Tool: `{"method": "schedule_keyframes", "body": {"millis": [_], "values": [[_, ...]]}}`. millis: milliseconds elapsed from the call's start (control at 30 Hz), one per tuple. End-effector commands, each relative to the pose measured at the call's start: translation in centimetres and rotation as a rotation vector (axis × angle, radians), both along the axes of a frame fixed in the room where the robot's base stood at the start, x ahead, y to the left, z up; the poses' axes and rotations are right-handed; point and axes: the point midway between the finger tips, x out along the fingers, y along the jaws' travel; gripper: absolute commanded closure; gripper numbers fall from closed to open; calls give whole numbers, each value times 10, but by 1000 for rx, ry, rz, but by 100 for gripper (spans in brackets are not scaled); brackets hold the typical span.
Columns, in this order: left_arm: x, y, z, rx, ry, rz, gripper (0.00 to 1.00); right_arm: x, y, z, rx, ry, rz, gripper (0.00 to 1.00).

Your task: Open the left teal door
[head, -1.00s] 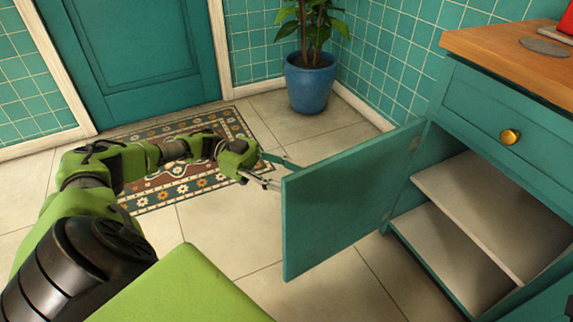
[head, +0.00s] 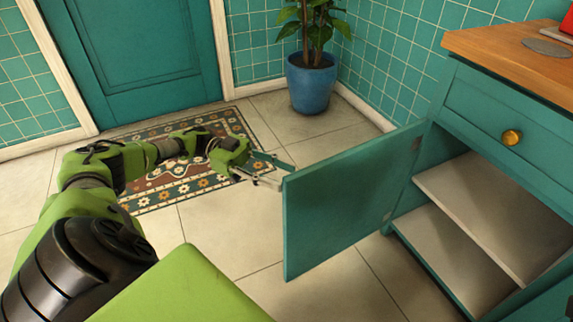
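The left teal door (head: 340,200) of the low cabinet stands swung wide open, its inner face toward me. My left gripper (head: 277,172) is just left of the door's free edge, with its fingers spread apart and nothing seen between them. A small gap seems to lie between the fingertips and the door, but contact on the hidden far side cannot be told. The door's outer face and its knob are hidden. My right gripper is out of view.
The cabinet's open inside shows a pale shelf (head: 480,205). A drawer with a brass knob (head: 511,137) sits above, under a wooden top (head: 520,60). A blue plant pot (head: 311,84) stands by the tiled wall. A patterned rug (head: 160,197) lies under my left arm. The floor before the door is clear.

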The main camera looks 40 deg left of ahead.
Motion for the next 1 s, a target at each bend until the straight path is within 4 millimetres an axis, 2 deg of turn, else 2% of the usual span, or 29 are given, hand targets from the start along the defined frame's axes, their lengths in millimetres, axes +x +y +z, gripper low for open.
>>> {"method": "schedule_keyframes", "body": {"millis": [200,400,1000], "values": [[-4,30,0,-1,-2,3,61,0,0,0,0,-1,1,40],[-8,45,0,-2,-1,2,61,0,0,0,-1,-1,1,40],[-9,47,0,-2,0,0,61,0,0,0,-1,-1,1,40]]}}
